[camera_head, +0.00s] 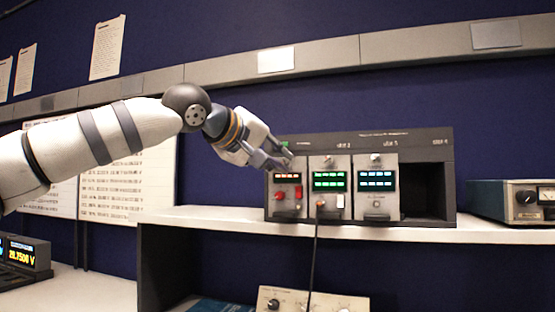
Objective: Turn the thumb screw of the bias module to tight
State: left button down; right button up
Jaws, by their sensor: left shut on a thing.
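The instrument rack (365,140) stands on the white shelf and holds three modules side by side. My left gripper (283,160) reaches in from the left to the top of the leftmost module (287,207), which has an orange-red display and red switches. The gripper is shut on that module's thumb screw, which its fingers mostly hide. The middle module (330,163) and the right module (376,162) each show a screw at the top. The labels are too small to read, so I cannot tell by name which is the bias module. My right gripper is out of view.
The rack's right bay (427,188) is empty. A dark cable (316,250) hangs from the middle module past the shelf (230,218). A blue-grey instrument (500,200) stands at the right. Below are a knobbed box (310,301) and a lit voltage readout (22,256).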

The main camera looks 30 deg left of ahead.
pick_arm(q)
jog(key=m+g+y, duration=0.1)
jog(key=m, duration=0.1)
jog(key=shift+d+r+m, duration=0.1)
jog(key=shift+r+m, duration=0.05)
jog(key=shift+m, duration=0.15)
jog(key=m+y, duration=0.2)
jog(key=m, duration=0.1)
jog(key=shift+d+r+g, duration=0.1)
jog(key=shift+d+g, duration=0.1)
jog(key=shift+g, duration=0.2)
jog(key=shift+d+m+y, duration=0.15)
jog(key=shift+m+y, duration=0.85)
jog(key=shift+m, duration=0.2)
jog(key=shift+w+d+m+y, duration=0.1)
jog(key=shift+m+y, duration=0.8)
jog(key=shift+m, duration=0.4)
jog(key=shift+g, duration=0.3)
jog(key=c, duration=1.6)
grip_release()
jog(key=shift+o, duration=0.2)
jog(key=v, duration=1.2)
